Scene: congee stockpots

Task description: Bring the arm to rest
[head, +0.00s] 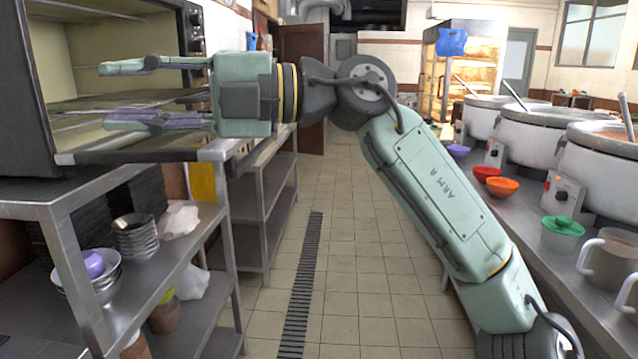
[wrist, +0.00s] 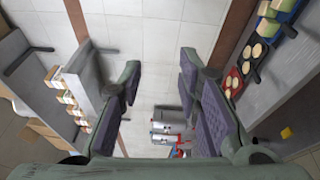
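My gripper (head: 108,95) is at the left in the head view, pointing left in front of the open steel oven (head: 30,95). Its two green fingers with purple pads are spread wide apart with nothing between them. In the wrist view my gripper (wrist: 158,80) also shows open and empty. My arm reaches from the lower right up across the aisle and then left. I cannot tell whether the fingertips are inside the oven opening or in front of it.
A steel shelf rack (head: 130,275) with stacked bowls (head: 136,240) stands below the oven. At right, a counter (head: 480,195) holds large stockpots (head: 545,133), a red bowl (head: 487,172), an orange bowl (head: 502,187) and a green-lidded tub (head: 562,232). The tiled aisle floor (head: 350,250) is clear.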

